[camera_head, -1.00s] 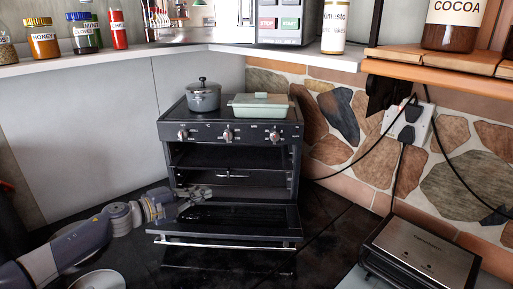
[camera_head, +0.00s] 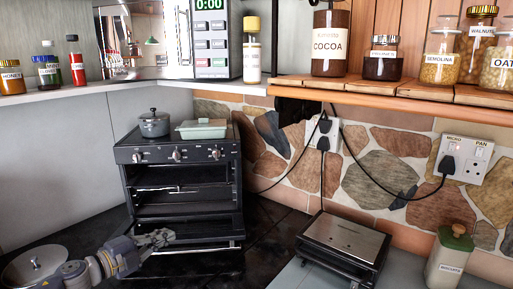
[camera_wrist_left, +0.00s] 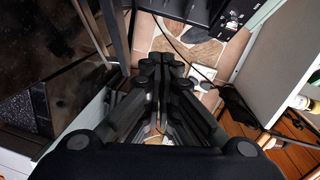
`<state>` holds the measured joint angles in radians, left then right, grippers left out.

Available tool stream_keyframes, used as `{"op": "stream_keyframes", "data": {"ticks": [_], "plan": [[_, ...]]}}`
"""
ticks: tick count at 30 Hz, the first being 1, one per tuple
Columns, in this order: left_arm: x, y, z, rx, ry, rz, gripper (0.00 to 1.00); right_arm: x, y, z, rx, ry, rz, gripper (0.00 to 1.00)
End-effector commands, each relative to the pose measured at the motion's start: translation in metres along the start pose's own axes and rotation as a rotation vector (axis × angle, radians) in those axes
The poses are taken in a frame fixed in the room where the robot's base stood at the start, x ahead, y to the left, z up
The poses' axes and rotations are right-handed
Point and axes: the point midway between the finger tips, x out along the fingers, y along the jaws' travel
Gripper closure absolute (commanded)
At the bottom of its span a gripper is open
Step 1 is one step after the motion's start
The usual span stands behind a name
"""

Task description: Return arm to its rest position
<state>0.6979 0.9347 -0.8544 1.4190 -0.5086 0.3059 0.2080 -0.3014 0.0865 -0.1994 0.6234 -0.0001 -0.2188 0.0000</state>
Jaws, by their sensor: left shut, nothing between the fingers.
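My left gripper (camera_head: 158,238) is at the lower left in the head view, in front of the black oven (camera_head: 185,195) and close to its lowered door (camera_head: 190,249). I cannot tell whether it touches the door. Its fingers are together and hold nothing. In the left wrist view the shut fingers (camera_wrist_left: 162,62) point away from the camera. The oven door hangs open and the oven cavity looks empty. My right gripper is not in view.
A grey pot (camera_head: 154,124) and a pale green dish (camera_head: 202,129) stand on the oven. A silver-topped appliance (camera_head: 345,240) and a green-lidded canister (camera_head: 450,258) are at the right. A round metal lid (camera_head: 35,266) is at the lower left. Jars line the shelves above.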

Motion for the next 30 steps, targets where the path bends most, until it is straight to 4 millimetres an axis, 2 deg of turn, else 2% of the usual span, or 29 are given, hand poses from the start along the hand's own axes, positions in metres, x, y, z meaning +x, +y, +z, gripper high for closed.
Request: {"op": "stream_keyframes", "data": {"ticks": [6,11,17,20,23,26,30], "plan": [[0.014,0.019,-0.026,-0.102,-0.041,-0.048,1.00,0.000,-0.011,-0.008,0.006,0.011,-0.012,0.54],[0.021,0.036,-0.049,-0.212,-0.097,-0.087,1.00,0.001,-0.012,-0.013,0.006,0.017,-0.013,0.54],[0.016,0.075,-0.082,-0.443,-0.235,-0.120,1.00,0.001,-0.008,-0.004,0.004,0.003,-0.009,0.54],[-0.001,0.105,-0.100,-0.615,-0.358,-0.112,1.00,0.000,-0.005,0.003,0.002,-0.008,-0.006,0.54],[-0.029,0.140,-0.114,-0.788,-0.501,-0.076,1.00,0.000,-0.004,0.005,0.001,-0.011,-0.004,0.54],[-0.066,0.178,-0.130,-0.954,-0.653,-0.012,1.00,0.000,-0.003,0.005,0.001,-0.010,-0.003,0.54],[-0.127,0.225,-0.156,-1.149,-0.852,0.105,1.00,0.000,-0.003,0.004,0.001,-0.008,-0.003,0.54]]}}
